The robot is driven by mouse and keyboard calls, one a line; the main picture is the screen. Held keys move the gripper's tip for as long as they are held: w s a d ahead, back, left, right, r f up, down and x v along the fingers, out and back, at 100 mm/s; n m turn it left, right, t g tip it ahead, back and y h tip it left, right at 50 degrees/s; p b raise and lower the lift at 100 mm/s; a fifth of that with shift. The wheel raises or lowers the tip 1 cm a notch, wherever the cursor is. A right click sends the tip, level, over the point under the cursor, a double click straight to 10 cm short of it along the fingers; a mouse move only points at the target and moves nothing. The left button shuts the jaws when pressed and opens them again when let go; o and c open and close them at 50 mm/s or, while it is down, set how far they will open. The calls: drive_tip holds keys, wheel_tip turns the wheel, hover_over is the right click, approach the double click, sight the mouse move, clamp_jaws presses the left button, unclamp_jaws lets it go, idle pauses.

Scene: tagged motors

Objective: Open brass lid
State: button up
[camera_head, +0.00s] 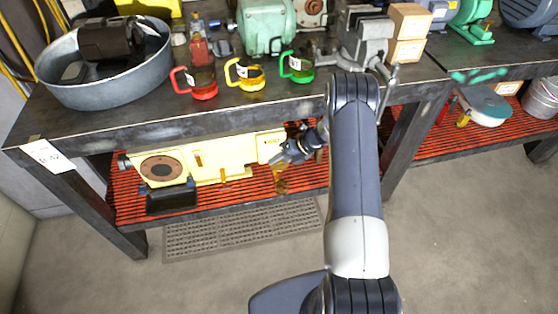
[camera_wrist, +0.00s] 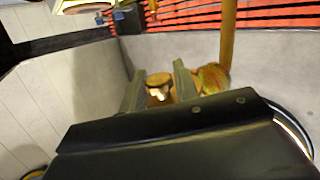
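A small brass-coloured round piece (camera_wrist: 159,86), which looks like the brass lid, shows in the wrist view between my gripper's two fingers. My gripper (camera_wrist: 158,70) has its fingers apart, one on each side of this piece, with a narrow gap visible. Contact cannot be made out. A second yellow-brown rounded piece (camera_wrist: 215,78) sits just right of the right finger. In the head view my gripper (camera_head: 282,172) points down at the front of the red lower shelf. The brass piece is too small and covered to make out there.
The workbench top (camera_head: 250,118) overhangs the gripper. A yellow machine (camera_head: 205,160) lies on the red lower shelf (camera_head: 225,196) to the left. Red (camera_head: 203,82), yellow (camera_head: 250,78) and green (camera_head: 298,68) tagged padlock-like items lie on top. A yellow post (camera_wrist: 228,35) stands close in the wrist view.

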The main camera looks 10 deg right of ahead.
drive_tip(key=o, duration=0.3)
drive_tip(key=v, duration=1)
drive_tip(key=shift+d+r, duration=0.3)
